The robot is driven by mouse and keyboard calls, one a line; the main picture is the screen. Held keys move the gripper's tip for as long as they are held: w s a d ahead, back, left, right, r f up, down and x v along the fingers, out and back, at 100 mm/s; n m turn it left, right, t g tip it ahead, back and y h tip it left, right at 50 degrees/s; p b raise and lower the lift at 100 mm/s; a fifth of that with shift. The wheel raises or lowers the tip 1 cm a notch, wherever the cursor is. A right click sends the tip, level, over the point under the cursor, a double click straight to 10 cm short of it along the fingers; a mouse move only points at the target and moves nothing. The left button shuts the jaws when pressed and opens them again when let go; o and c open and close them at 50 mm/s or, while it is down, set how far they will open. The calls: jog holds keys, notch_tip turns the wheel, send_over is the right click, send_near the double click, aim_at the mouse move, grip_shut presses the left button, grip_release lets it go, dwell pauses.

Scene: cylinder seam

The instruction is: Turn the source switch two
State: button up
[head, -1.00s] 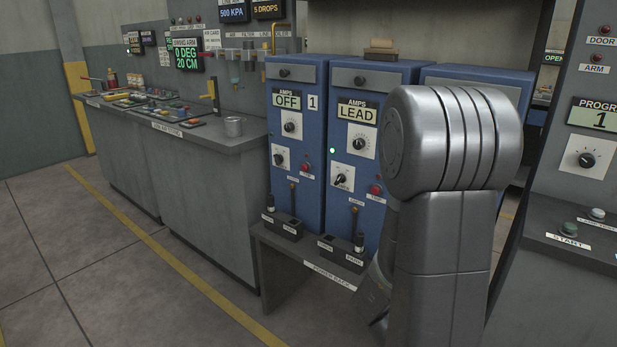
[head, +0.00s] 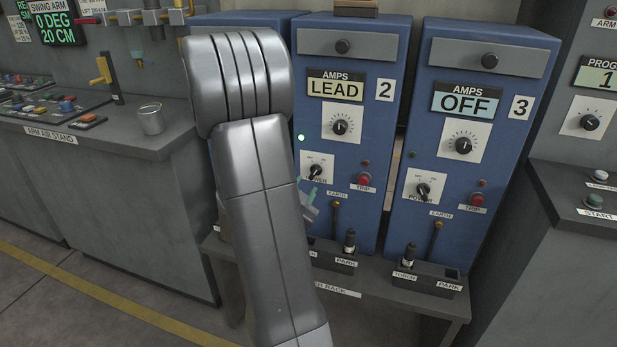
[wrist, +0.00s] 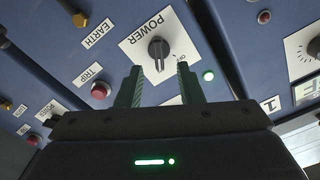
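Source two is the blue cabinet (head: 385,110) marked 2, with its display (head: 335,88) reading LEAD and a green lamp (head: 301,138) lit. Its power switch (head: 316,171) is a black knob on a white plate. In the wrist view, which is upside down, the power switch (wrist: 158,48) lies just beyond and between my fingertips. My gripper (wrist: 158,69) is open, with green fingers either side of the knob's line, apparently not touching it. In the head view my gripper (head: 309,203) shows just below the switch, mostly hidden by my arm.
Cabinet 3 (head: 490,110) reads OFF. Cabinet 1 is mostly behind my arm. A rack shelf (head: 400,295) with torch and park sockets juts out below.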

aim_at(313, 175)
jog(key=x, duration=0.5)
jog(key=shift+w+d, duration=0.25)
jog(key=shift+w, duration=0.05)
grip_shut()
